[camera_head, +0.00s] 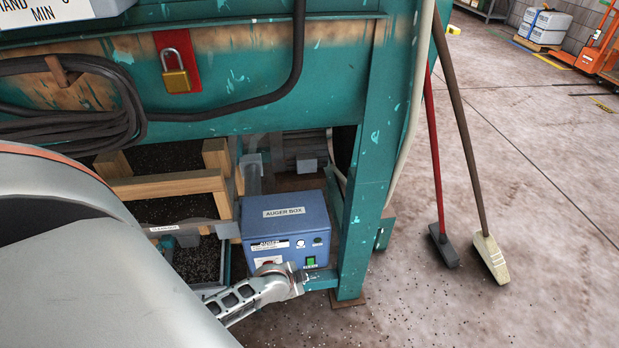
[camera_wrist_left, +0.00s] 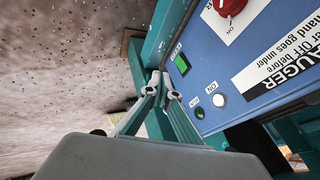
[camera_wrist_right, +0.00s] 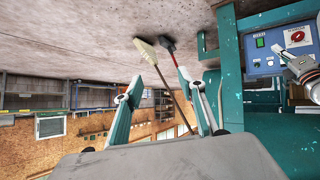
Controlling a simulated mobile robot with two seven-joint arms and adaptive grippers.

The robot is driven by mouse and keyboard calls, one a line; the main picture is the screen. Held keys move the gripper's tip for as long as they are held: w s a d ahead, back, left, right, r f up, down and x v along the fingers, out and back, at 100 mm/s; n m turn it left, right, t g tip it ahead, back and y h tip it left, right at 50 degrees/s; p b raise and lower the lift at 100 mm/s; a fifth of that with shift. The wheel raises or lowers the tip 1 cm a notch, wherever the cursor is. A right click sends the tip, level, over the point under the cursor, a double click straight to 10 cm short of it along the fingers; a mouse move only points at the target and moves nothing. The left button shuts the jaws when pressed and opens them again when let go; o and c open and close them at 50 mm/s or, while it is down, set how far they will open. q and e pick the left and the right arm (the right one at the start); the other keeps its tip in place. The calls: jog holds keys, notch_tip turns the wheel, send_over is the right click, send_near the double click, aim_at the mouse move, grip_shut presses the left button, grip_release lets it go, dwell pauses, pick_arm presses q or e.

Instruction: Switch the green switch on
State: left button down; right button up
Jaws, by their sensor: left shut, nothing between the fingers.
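The blue auger box (camera_head: 287,222) sits under the teal machine frame. Its green switch (camera_head: 310,262) is low on the front panel; it also shows in the left wrist view (camera_wrist_left: 182,64) and the right wrist view (camera_wrist_right: 260,42). My left gripper (camera_head: 298,280) is in front of the lower panel, shut and empty. In the left wrist view its fingertips (camera_wrist_left: 162,86) are close beside the green switch; contact cannot be told. A red knob (camera_wrist_left: 230,6) and a white round button (camera_wrist_left: 218,100) share the panel. My right gripper (camera_wrist_right: 160,82) is open and empty, away from the box.
A teal leg (camera_head: 365,190) stands just right of the box. A horizontal teal bar (camera_head: 320,280) lies near my left fingertips. Two brushes (camera_head: 440,245) (camera_head: 490,255) lean farther right. Wooden slats (camera_head: 165,185) are left of the box. Open floor lies to the right.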

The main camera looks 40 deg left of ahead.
aim_at(311, 262)
jog(key=shift+w, duration=0.15)
pick_arm(q)
jog(key=b+x, duration=0.2)
jog(key=x, duration=0.2)
jog(key=a+b+x, duration=0.1)
jog(key=b+x, duration=0.1)
jog(key=x, duration=0.1)
jog(key=b+x, duration=0.2)
jog(key=x, duration=0.2)
jog(key=shift+w+a, duration=0.4)
jog(key=shift+w, duration=0.1)
jog(key=shift+w+a+b, duration=0.3)
jog(key=shift+w+a, duration=0.1)
jog(key=shift+w+a+r, duration=0.1)
jog(key=shift+w+r, duration=0.1)
pick_arm(e)
jog(key=shift+m+t+y, duration=0.4)
jog(key=shift+t+y, duration=0.1)
jog(key=shift+y, duration=0.2)
jog(key=a, duration=0.1)
jog(key=w+a+r, duration=0.1)
jog(key=a, duration=0.2)
jog(key=shift+w+a+r, duration=0.3)
jog(key=shift+r, duration=0.05)
